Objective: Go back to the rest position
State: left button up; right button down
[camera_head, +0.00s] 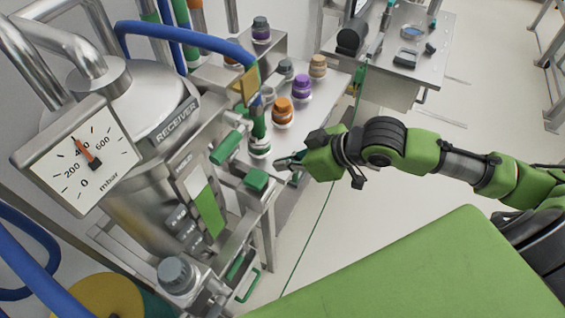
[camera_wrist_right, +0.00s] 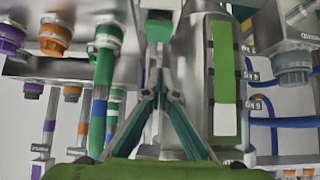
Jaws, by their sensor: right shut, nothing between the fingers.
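My right gripper (camera_head: 287,162) is at the end of the green arm that comes in from the right in the head view. Its fingertips are close to the green block (camera_head: 256,180) on the metal frame; I cannot tell whether they touch. In the right wrist view the two teal fingers (camera_wrist_right: 160,80) come together in a point, with nothing visible between them. My left gripper is in neither view.
A steel receiver vessel (camera_head: 150,95) with a pressure gauge (camera_head: 80,155) stands at left. A bench carries orange (camera_head: 283,112) and purple (camera_head: 301,88) capped fittings. A second steel table (camera_head: 415,50) stands at the back. Floor (camera_head: 400,195) shows clear beneath my right arm.

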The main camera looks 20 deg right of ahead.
jog(key=w+d+f+m+t+h+b, duration=0.1)
jog(key=w+d+f+m, duration=0.1)
jog(key=w+d+f, duration=0.45)
jog(key=w+d+f+m+h, duration=0.1)
jog(key=d+f+m+h, duration=0.15)
jog(key=f, duration=0.65)
jog(key=s+d+f+h+b, duration=0.1)
jog(key=s+d+f, duration=0.1)
jog(key=f, duration=0.5)
jog(key=s+d+f+m+g, duration=0.1)
jog(key=s+d+f, duration=0.15)
jog(key=f, duration=0.45)
jog(key=s+d+f+h+b, duration=0.1)
jog(key=s+d+f, duration=0.15)
jog(key=f, duration=0.55)
jog(key=s+a+f+g, duration=0.3)
jog(key=s+f, duration=1.4)
jog(key=s, duration=0.2)
jog(key=s+a+f+g, duration=0.1)
jog(key=s+a+f, duration=0.2)
jog(key=s, duration=0.6)
jog(key=s+a+f+g+b, duration=0.1)
jog(key=s+a+f, duration=0.3)
jog(key=s, duration=0.6)
jog(key=shift+s+a+g, duration=0.15)
jog(key=shift+a+g, duration=0.55)
jog(key=shift+a, duration=0.05)
